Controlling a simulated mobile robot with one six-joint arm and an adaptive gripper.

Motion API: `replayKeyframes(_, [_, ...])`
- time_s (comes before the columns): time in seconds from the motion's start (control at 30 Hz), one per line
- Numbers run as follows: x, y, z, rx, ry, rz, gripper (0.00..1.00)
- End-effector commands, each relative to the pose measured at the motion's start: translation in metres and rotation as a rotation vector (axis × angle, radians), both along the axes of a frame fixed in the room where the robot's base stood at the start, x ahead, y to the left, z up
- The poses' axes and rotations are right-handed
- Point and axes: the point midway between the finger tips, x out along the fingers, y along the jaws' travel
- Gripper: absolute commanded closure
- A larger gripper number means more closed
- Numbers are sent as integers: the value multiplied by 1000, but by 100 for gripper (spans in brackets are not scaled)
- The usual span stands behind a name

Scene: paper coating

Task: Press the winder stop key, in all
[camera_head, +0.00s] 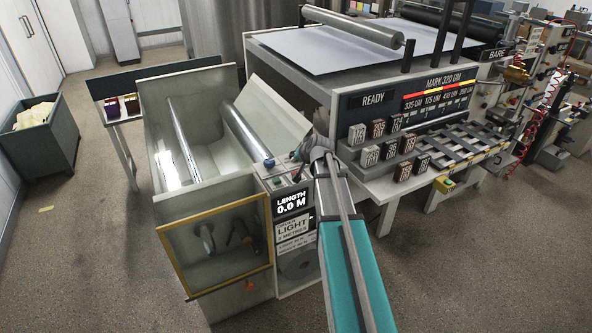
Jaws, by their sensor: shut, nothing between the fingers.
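The winder (208,140) is the open pale box at the left of the machine, with a roller inside. Its control post carries a black display (290,202) reading "LENGTH 0.0 M" and a label with "LIGHT" on it. I cannot tell whether this is the stop key; markings there are too small to read. My gripper (294,156) is over the top of the post, just right of the blue button, shut and empty. My wrist hides part of the post top, and contact with any key cannot be made out.
A yellow-framed window (217,246) covers the winder's front. Right of my arm is a rack of small labelled blocks (378,140) below a "READY" display (373,98). A grey bin (40,140) stands at far left. The floor in front is clear.

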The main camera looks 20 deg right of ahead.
Motion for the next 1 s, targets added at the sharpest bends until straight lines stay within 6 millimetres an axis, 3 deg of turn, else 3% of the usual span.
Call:
replayKeyframes(0.27, [0,0,19,0,0,0,100])
replayKeyframes(1.0, [0,0,19,0,0,0,100])
